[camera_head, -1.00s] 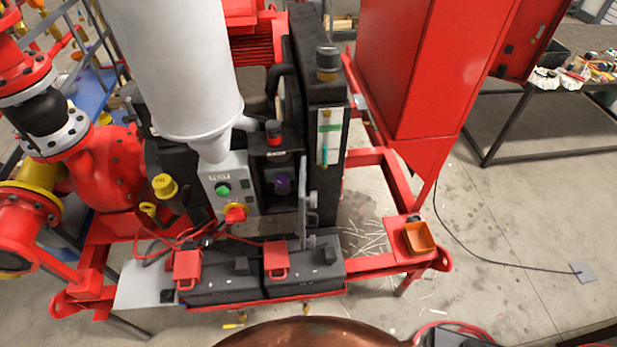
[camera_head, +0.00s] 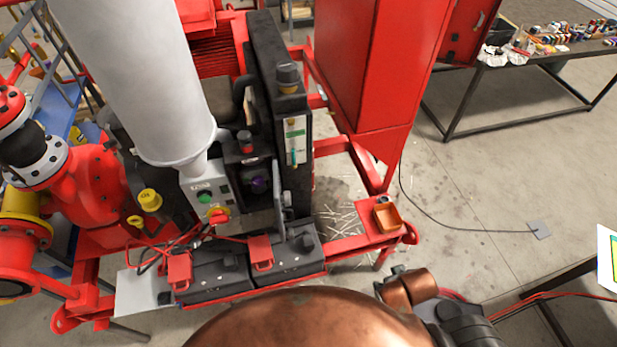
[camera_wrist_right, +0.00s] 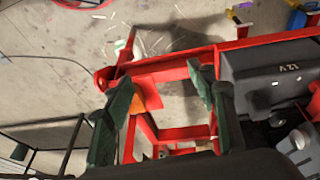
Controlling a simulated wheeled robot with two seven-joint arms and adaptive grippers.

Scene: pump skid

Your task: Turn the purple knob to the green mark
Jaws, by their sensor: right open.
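The purple knob (camera_head: 258,185) sits in a dark recess on the pump skid, right of the grey switch box, in the head view. It is small there, and I cannot make out its pointer or a green mark beside it. My right gripper (camera_wrist_right: 160,76) is open and empty in the right wrist view, its two dark green fingers spread above the skid's red frame. It is well apart from the knob, which does not show in that view. Part of my right arm shows at the bottom right of the head view. My left gripper is not in view.
The grey box has a green button (camera_head: 205,197) and a red-yellow switch (camera_head: 218,215). Black batteries (camera_head: 222,270) with red terminal covers stand in front of the recess. A red cabinet (camera_head: 365,60) stands behind; open floor lies right.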

